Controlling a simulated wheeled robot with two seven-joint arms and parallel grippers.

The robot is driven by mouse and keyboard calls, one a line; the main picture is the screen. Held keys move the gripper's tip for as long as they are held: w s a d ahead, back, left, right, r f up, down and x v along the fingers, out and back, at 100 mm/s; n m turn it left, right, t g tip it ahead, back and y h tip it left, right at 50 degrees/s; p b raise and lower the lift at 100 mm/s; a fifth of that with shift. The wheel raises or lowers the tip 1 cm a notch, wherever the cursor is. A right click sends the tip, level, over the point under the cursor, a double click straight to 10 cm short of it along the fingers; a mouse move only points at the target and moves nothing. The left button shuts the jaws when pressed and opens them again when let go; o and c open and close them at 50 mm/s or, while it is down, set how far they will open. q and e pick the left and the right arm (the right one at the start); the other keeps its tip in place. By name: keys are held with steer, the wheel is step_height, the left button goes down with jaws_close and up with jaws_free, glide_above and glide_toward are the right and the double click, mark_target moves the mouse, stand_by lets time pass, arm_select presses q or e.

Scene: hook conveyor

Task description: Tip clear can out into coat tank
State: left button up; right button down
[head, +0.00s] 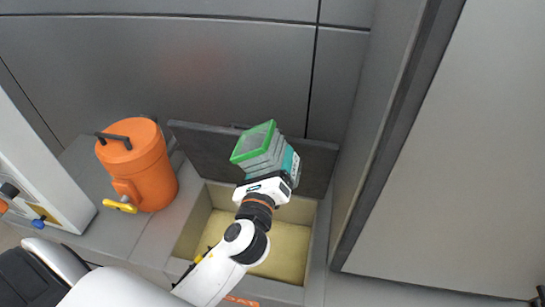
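The clear can (260,150) is a boxy grey and teal can with a green rim around its top. It is tilted, with its rim toward the upper left of the head view. My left gripper (270,181) is at the can's lower end and appears shut on it; the fingers themselves are mostly hidden. The coat tank (190,235) is an open rectangular box with a yellowish inside, below the can and my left arm. The can appears over the tank's back part, near its raised dark lid (205,147). My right gripper is not in view.
An orange drum (145,170) with a black handle and a yellow tap (120,206) stands on the grey ledge left of the tank. A grey wall is close behind, and a panel (375,150) rises right of the tank. A white cabinet (40,160) is at far left.

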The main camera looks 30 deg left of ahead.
mark_target(261, 137)
arm_select(q)
steer(key=r+m+p, duration=0.1)
steer(key=p, duration=0.1)
steer(key=a+r+m+p, duration=0.1)
steer(key=m+p, duration=0.1)
steer(key=a+r+m+p, duration=0.1)
steer(key=m+p, duration=0.1)
steer(key=shift+s+a+p, duration=0.1)
steer(key=shift+s+p, duration=0.15)
steer(key=shift+p, duration=0.15)
steer(key=shift+s+a+r+m+p, duration=0.1)
steer(key=shift+a+r+m+p, duration=0.25)
steer(key=shift+m+p, duration=0.55)
steer(key=shift+a+f, duration=0.1)
steer(key=shift+f, duration=0.05)
